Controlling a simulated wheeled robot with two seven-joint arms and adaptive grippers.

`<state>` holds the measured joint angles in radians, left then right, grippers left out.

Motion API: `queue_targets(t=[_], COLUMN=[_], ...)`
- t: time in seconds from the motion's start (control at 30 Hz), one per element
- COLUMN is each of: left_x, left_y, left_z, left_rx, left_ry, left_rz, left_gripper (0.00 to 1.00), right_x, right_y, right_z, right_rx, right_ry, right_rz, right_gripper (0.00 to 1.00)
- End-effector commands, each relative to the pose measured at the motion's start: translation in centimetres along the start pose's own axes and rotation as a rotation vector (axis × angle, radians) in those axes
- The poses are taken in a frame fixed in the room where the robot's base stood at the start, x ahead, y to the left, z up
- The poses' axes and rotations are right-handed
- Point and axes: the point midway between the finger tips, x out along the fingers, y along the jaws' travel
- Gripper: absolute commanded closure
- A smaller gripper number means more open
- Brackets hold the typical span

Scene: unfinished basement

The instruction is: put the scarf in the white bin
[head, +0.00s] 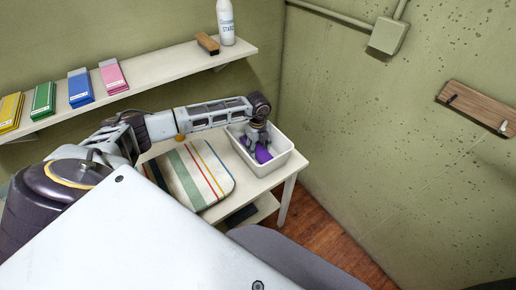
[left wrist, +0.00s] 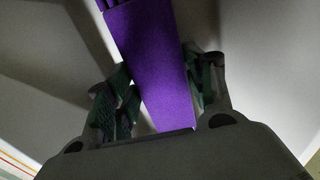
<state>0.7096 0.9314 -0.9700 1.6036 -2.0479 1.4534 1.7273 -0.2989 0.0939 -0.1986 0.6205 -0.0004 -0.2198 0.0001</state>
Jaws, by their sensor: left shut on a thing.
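The purple scarf (head: 263,154) shows inside the white bin (head: 281,160), under my left gripper (head: 258,146). In the left wrist view the scarf (left wrist: 150,65) is a flat purple strip running between the two fingers of my left gripper (left wrist: 160,95). The gripper points down into the bin and is shut on the scarf. Pale bin walls (left wrist: 255,60) surround it in that view. Whether the scarf touches the bin floor is hard to tell. My right gripper is not in view.
The bin stands on a white table (head: 283,186), near its right corner. A striped folded cloth (head: 195,175) lies left of the bin. A wall shelf (head: 165,70) above holds several coloured boxes, a wooden block (head: 208,44) and a white bottle (head: 225,22).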

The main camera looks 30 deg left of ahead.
Motion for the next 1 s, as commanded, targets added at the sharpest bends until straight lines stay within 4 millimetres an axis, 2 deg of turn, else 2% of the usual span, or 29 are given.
queue_targets(t=[0.4,0.53,0.57,0.7,0.73,1.0], left_x=[0.5,0.8,0.8,0.7,0.7,0.7], left_y=[-0.1,0.0,0.0,0.0,0.0,0.0], left_z=[0.0,0.0,0.0,0.0,0.0,0.0], left_rx=[0.0,0.0,0.0,0.0,0.0,0.0], left_ry=[0.0,0.0,0.0,0.0,0.0,0.0], left_rz=[-0.002,-0.002,-0.001,-0.001,-0.001,-0.001], left_gripper=[0.76,0.76,0.46,0.28,0.25,0.25], right_x=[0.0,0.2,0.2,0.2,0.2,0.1], right_y=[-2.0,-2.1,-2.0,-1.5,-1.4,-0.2], right_z=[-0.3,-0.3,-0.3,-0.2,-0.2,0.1], right_rx=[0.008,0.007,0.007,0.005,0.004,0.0], right_ry=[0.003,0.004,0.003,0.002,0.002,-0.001], right_rz=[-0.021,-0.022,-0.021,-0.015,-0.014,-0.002], right_gripper=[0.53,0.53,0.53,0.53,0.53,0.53])
